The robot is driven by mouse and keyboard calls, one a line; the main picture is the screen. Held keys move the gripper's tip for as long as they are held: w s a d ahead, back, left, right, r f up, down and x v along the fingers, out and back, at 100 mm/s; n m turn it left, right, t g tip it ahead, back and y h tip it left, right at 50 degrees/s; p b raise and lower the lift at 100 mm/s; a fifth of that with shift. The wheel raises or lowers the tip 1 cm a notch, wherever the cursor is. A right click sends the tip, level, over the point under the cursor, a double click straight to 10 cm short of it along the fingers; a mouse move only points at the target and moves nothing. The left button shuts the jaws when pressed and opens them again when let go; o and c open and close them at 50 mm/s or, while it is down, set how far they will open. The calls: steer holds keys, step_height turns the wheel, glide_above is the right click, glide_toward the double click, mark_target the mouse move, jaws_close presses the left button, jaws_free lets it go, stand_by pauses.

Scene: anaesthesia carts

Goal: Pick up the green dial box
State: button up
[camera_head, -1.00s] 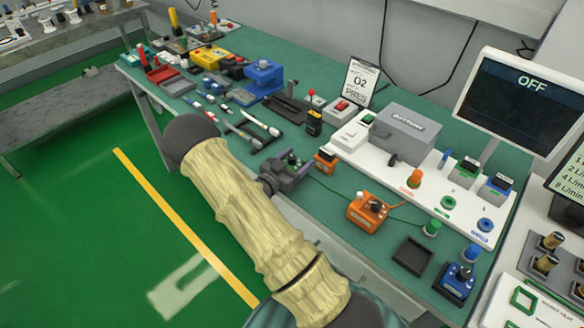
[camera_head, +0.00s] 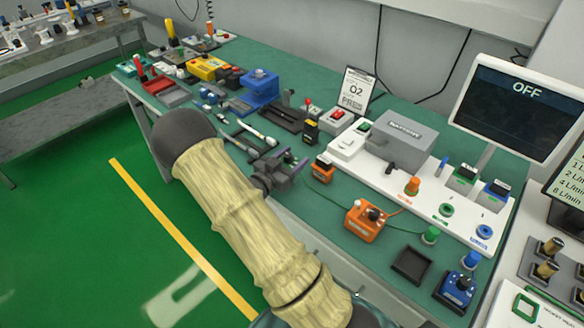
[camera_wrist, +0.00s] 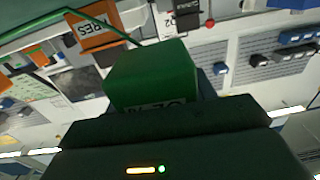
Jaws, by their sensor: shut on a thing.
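The green dial box (camera_wrist: 150,75) fills the middle of the wrist view, with part of a white label on its lower edge. My gripper (camera_head: 285,166) is shut on it, and the dark gripper body covers the lower part of the wrist view. In the head view the gripper is over the front edge of the green bench (camera_head: 222,135), and the box is mostly hidden by the fingers.
A small orange block (camera_head: 324,170) stands close right of my gripper. A white panel (camera_head: 430,190) with a grey box (camera_head: 398,138) lies behind. A black tray (camera_head: 411,264) and a blue dial box (camera_head: 457,287) are at the right. Several tools crowd the left.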

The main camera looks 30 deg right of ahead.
step_height(320, 180, up, 3)
steer(key=shift+f, duration=0.15)
steer(key=b+v, duration=0.2)
steer(key=v, duration=1.7)
steer(key=shift+w+a+f, duration=0.2)
steer(key=shift+w+a, duration=0.05)
steer(key=shift+a, duration=0.2)
steer(key=shift+w+d, duration=0.1)
step_height(320, 180, down, 16)
steer(key=w+d+n+t+y+p, duration=0.2)
steer(key=n+t+y+p, duration=0.7)
steer(key=y, duration=0.7)
steer(key=shift+n+t+y, duration=0.3)
steer(key=shift+n+t, duration=0.8)
steer(key=shift+n, duration=1.2)
